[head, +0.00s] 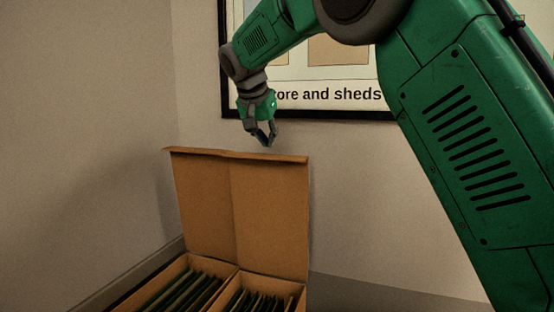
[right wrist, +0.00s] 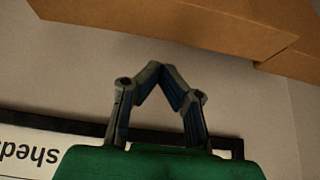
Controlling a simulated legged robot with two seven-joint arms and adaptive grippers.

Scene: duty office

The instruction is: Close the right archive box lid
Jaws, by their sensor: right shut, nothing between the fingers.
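Two brown cardboard archive boxes stand side by side at the bottom of the head view, open. The right archive box lid (head: 270,215) stands upright behind its box (head: 304,297). The left lid (head: 203,205) stands upright beside it, a seam between them. My right gripper (head: 266,142) is shut and empty, just above the top edge of the lids near the right one; I cannot tell the exact gap in depth. In the right wrist view, its fingertips (right wrist: 163,70) meet below a brown cardboard lid (right wrist: 190,22), apart from it. My left gripper is out of view.
Dark green files (head: 180,292) fill the left box, and similar files (head: 255,301) fill the right one. A framed poster (head: 318,95) hangs on the wall behind my right arm. A wall corner is close on the left.

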